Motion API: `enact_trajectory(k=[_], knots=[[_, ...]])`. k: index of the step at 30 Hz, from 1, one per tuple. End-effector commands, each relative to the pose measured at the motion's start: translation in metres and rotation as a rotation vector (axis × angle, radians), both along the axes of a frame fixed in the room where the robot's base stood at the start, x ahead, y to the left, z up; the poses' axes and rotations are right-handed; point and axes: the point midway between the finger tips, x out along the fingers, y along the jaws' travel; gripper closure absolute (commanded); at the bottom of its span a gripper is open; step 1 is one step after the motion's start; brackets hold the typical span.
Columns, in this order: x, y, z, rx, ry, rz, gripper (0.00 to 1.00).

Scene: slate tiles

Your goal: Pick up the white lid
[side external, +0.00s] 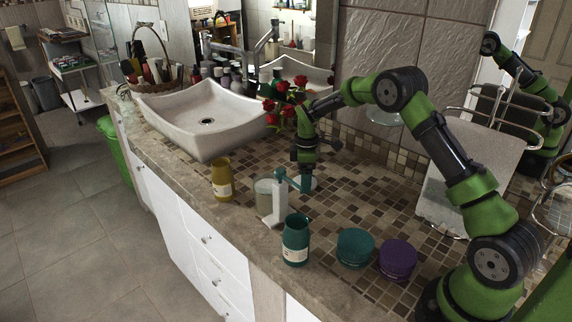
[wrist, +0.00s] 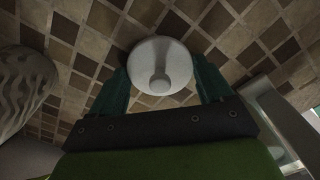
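The white lid (wrist: 160,66) is round with a small knob on top and lies on the brown mosaic tiles. In the wrist view it sits between the two teal fingers of my gripper (wrist: 160,74), which are spread apart. A thin gap seems to show beside it; whether either finger touches it I cannot tell. In the side external view, my gripper (side external: 293,180) points down low over the counter, and the lid (side external: 308,183) shows only partly behind the fingers.
A pale jar (side external: 264,193) and a white upright object (side external: 275,207) stand close beside my gripper. Red flowers (side external: 285,100) and a basin (side external: 205,119) lie behind.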

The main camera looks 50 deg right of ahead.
Motion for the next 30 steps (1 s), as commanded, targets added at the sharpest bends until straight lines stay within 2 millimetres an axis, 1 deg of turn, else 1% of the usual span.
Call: enact_trajectory(k=[1,3,4,11,14,17,22,26,30], knots=[[0.0,0.0,0.0,0.0,0.0,0.0,0.37],[0.0,0.0,0.0,0.0,0.0,0.0,0.47],[0.0,0.0,0.0,-0.001,-0.001,0.0,0.5],[0.0,0.0,0.001,0.0,-0.001,0.0,0.51],[0.0,0.0,0.005,0.0,-0.001,0.0,0.51],[0.001,0.0,0.012,0.0,-0.003,-0.001,0.51],[0.001,0.0,0.038,-0.001,-0.006,0.0,0.51],[-0.021,0.005,0.039,0.001,0.001,-0.001,0.51],[-0.053,0.013,0.042,0.001,0.001,0.0,0.51]])
